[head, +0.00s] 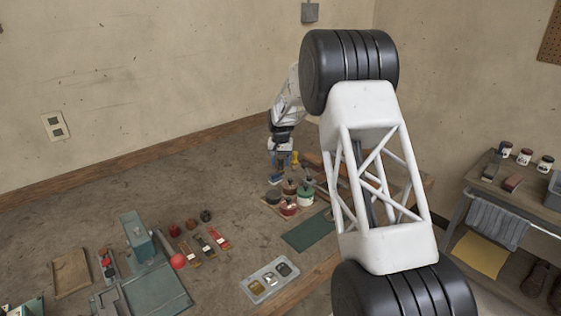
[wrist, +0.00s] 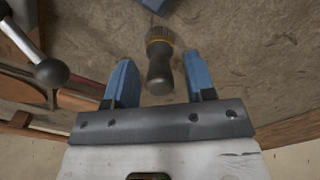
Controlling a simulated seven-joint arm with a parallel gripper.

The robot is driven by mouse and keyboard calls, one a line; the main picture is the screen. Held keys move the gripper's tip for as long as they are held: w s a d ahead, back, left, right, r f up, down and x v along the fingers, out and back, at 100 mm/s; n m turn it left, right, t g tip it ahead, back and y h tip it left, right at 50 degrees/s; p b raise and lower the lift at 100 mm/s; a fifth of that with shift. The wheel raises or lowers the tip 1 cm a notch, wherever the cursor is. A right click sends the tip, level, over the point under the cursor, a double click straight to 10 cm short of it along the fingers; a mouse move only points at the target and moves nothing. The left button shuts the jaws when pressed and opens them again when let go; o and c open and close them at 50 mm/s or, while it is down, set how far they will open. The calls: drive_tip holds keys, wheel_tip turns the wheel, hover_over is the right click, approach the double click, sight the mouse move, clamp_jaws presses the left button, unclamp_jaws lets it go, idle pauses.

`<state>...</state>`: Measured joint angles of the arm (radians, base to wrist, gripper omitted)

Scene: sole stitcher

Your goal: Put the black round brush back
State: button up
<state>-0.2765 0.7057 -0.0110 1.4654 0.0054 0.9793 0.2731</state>
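A dark round brush-like piece with a gold band (wrist: 160,62) shows in the wrist view, with its dark rounded end toward my gripper. I take it for the black round brush. My gripper (wrist: 160,80) has two blue fingers, one on each side of this piece, with a visible gap on both sides. The fingers are open and do not touch it. In the head view my gripper (head: 279,172) is small and partly hidden, low at the back of the bench beside several jars. I cannot pick out the brush there.
A jar with a red lower part (head: 288,207) and a green jar (head: 305,198) stand near my gripper. A green mat (head: 308,231) and a grey compartment tray (head: 248,289) lie nearer. A dark ball on a grey rod (wrist: 52,72) is left in the wrist view.

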sight(281, 158)
drive_tip(key=shift+r, duration=0.1)
wheel_tip(281, 158, up, 12)
idle(0.9)
idle(0.6)
drive_tip(key=shift+r, duration=0.1)
drive_tip(key=s+d+r, duration=0.6)
drive_tip(key=s, duration=0.5)
drive_tip(key=s+d+r+t, duration=0.1)
drive_tip(key=s+d+r, duration=0.5)
drive_tip(key=s, duration=0.4)
drive_tip(key=s+d+r, duration=0.5)
drive_tip(key=s+d, duration=0.2)
drive_tip(key=s, duration=0.4)
drive_tip(key=s+d+f, duration=0.2)
drive_tip(key=s+d, duration=0.1)
drive_tip(key=s, duration=0.9)
drive_tip(key=s+d+f+t, duration=0.1)
drive_tip(key=s+d+f, duration=0.2)
drive_tip(key=s, duration=0.9)
drive_tip(key=s+d+f, duration=0.3)
drive_tip(key=s, duration=0.9)
drive_tip(key=shift+s+d+t, duration=0.15)
drive_tip(key=shift+s+t, duration=0.15)
